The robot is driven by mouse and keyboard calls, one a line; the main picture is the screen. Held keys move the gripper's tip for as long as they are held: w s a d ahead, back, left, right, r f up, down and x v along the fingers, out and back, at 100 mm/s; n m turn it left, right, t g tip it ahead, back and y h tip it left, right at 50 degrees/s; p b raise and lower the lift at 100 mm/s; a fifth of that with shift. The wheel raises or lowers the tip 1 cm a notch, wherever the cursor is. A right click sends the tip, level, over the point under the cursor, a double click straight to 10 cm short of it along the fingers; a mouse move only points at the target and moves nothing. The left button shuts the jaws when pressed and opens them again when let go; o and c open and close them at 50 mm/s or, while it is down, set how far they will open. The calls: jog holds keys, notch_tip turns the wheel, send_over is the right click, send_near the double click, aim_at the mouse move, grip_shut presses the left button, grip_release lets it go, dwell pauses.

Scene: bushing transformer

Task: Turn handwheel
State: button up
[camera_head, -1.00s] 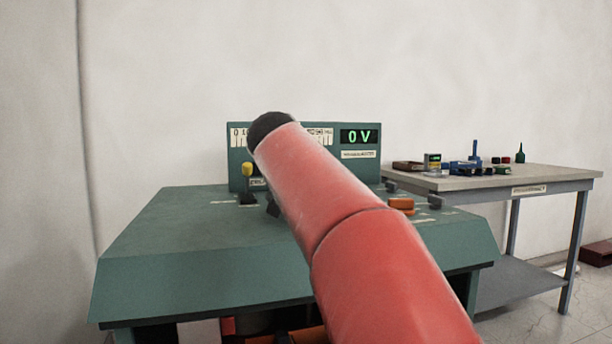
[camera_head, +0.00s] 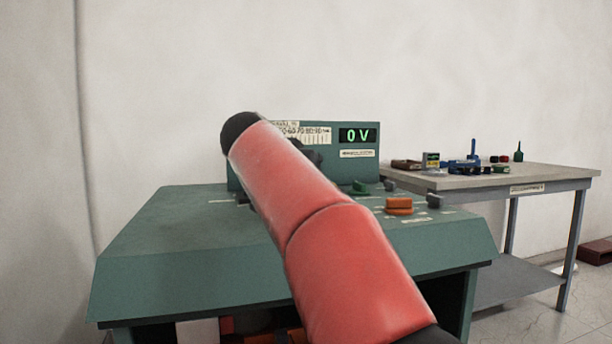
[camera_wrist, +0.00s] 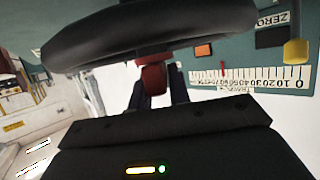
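A thick black curved rim, apparently the handwheel (camera_wrist: 150,38), crosses the top of the wrist view. The dark body of my gripper (camera_wrist: 160,125) fills the bottom of that view, with the rim just beyond it. A red piece (camera_wrist: 152,78) and dark upright shapes show between the two; I cannot tell whether they are fingers or whether anything touches the rim. In the head view my red arm hides most of the handwheel and gripper; only a dark shape (camera_head: 305,150) shows past the arm, in front of the panel.
The green console (camera_head: 180,230) has a raised panel with a scale and a display (camera_head: 357,136) reading 0 V. Orange (camera_head: 398,205) and green (camera_head: 360,187) knobs stand on its right. A side table (camera_head: 545,175) with small items is to the right.

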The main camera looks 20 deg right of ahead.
jog(key=o, duration=0.4)
jog(key=shift+c, duration=0.2)
jog(key=v, duration=0.7)
jog(key=shift+s+a+r, duration=0.1)
jog(key=shift+s+a, duration=0.15)
jog(key=shift+a, duration=0.05)
